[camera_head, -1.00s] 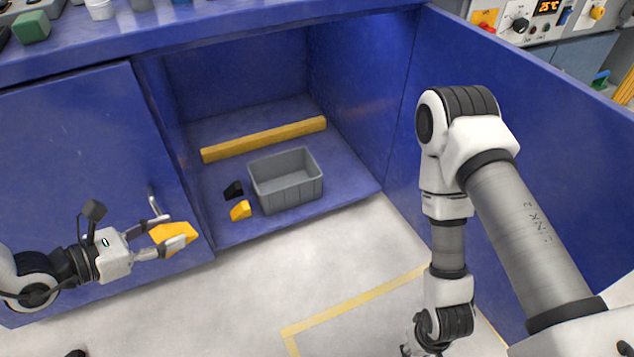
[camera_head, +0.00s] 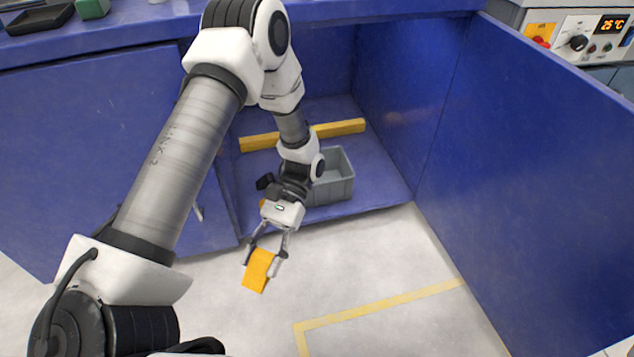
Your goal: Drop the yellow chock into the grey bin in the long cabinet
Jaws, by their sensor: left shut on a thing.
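My left gripper (camera_head: 264,257) is shut on a yellow chock (camera_head: 259,271). It points down, with the chock over the pale floor in front of the cabinet opening. The grey bin (camera_head: 338,182) stands on the floor of the long blue cabinet (camera_head: 382,182), behind and to the right of the gripper. My left arm hides the bin's left part. The bin's visible inside looks empty. My right gripper is not in view.
A yellow bar (camera_head: 340,128) lies across the cabinet floor behind the bin. A blue panel (camera_head: 540,165) bounds the opening on the right. A sliver of another yellow piece (camera_head: 262,203) shows beside my wrist. The floor in front is clear, with yellow tape (camera_head: 385,304).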

